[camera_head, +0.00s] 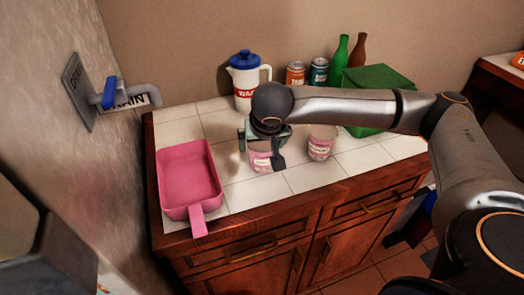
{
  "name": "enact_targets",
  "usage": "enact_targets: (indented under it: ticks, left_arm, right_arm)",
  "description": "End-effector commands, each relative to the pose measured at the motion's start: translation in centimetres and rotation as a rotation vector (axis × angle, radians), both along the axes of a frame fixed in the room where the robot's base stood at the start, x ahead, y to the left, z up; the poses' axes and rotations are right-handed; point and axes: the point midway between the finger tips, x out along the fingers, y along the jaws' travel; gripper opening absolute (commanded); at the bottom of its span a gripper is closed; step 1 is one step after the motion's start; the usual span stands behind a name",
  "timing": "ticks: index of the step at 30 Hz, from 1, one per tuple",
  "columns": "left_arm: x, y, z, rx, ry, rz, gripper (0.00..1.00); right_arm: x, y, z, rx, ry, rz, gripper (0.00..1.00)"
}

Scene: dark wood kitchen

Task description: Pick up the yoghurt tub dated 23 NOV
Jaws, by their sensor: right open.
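Two pink-and-white yoghurt tubs stand on the white tiled counter top (245,196). The left tub (261,163) is directly under my right gripper (261,150), and the fingers partly hide it. The right tub (321,146) stands a little to the right, apart from the gripper. The dates on both tubs are too small to read, so I cannot tell which one says 23 NOV. My right gripper points down and is open, with its fingers around or just in front of the left tub; I cannot tell which. My left gripper is not in view.
A pink pan (188,176) lies at the counter's left end, handle over the front edge. Behind stand a white jug (245,84) with blue lid, two cans (319,73), two bottles (357,50) and a green box (380,82). Bare tiles lie in front of the tubs.

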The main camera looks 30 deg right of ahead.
Motion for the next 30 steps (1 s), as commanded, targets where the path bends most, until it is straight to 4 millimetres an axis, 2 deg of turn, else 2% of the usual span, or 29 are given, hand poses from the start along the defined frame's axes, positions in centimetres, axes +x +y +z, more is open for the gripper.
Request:
enact_targets:
  ticks: [6,14,30]
  left_arm:
    - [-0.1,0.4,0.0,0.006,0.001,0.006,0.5]
    - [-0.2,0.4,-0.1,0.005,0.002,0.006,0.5]
    - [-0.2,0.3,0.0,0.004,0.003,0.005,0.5]
  right_arm:
    - [1.3,-0.6,-2.4,0.0,0.001,0.001,1.0]
    - [1.5,-0.7,-2.7,0.0,0.0,0.001,1.0]
    - [1.5,-0.7,-2.6,0.001,0.0,0.0,0.4]
